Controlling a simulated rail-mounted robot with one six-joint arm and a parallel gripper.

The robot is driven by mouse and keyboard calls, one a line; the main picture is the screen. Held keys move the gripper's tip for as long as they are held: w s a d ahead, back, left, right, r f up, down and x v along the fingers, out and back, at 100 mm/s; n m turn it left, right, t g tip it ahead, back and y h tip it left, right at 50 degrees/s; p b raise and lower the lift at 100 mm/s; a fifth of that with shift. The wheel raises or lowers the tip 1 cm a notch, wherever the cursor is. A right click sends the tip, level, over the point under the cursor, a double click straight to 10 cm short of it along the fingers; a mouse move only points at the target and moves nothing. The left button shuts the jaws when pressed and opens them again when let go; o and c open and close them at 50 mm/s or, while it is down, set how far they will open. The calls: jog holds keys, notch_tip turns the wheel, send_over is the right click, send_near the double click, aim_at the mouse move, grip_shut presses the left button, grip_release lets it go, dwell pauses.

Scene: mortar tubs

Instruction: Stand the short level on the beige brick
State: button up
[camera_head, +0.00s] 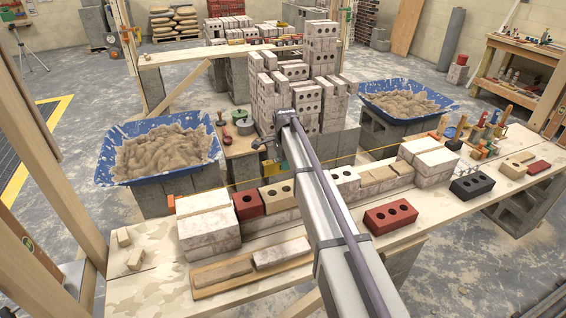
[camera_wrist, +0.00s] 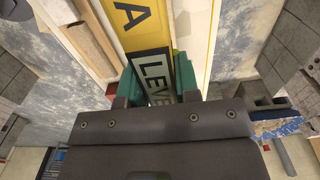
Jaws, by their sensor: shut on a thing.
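My gripper (camera_wrist: 157,82) is shut on the short level (camera_wrist: 147,35), a yellow bar with a grey face and large lettering, held between green finger pads in the wrist view. In the head view my arm crosses the middle of the picture and its wrist hides most of the gripper; a small yellow patch below the wrist may be the level. A beige brick with holes (camera_head: 281,195) sits in the row on the bench, right of a dark red brick (camera_head: 247,205). My arm partly covers its right side. I cannot tell the height between level and brick.
White brick stacks (camera_head: 208,226) stand at the left of the row, with another stack (camera_head: 427,160) at the right. A loose red brick (camera_head: 390,216) lies in front. Blue mortar tubs (camera_head: 105,165) (camera_head: 365,97) flank a tall pile of blocks (camera_head: 322,50).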

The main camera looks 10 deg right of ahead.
jog(key=shift+a+f+b, duration=0.15)
jog(key=shift+f+b, duration=2.75)
jog(key=shift+f, duration=0.15)
jog(key=shift+f+b, duration=0.35)
jog(key=o, duration=1.1)
jog(key=shift+c, duration=0.2)
